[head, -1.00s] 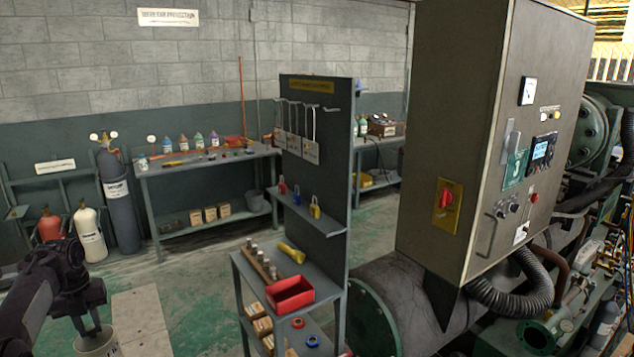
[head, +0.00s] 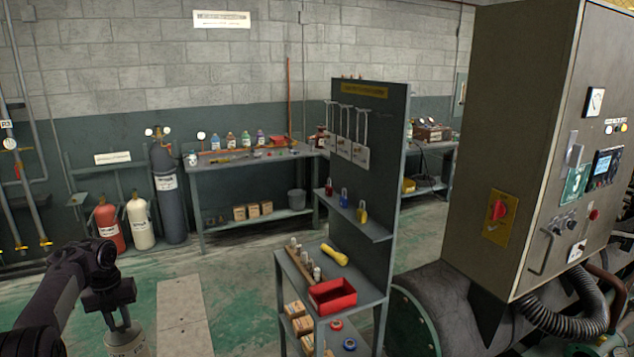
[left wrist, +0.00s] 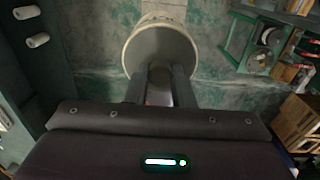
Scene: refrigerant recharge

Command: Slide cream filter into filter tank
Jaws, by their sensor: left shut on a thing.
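The cream filter (head: 127,342) is a pale cylinder at the bottom left of the head view, hanging below my left gripper (head: 121,312). In the left wrist view, the filter (left wrist: 160,50) shows its round grey end and cream rim. My left gripper (left wrist: 160,88) is shut on it, with the fingers at its near side. Its lower part is cut off in the head view. A dark horizontal vessel with a green flange (head: 412,322) lies at the lower right; I cannot tell whether it is the filter tank. My right gripper is not in view.
A tool stand (head: 370,150) with a red bin (head: 332,297) stands in the middle. A large control cabinet (head: 510,130) is at the right. Red (head: 109,226) and white (head: 140,222) cylinders stand at the left wall. The floor (head: 235,265) between filter and stand is clear.

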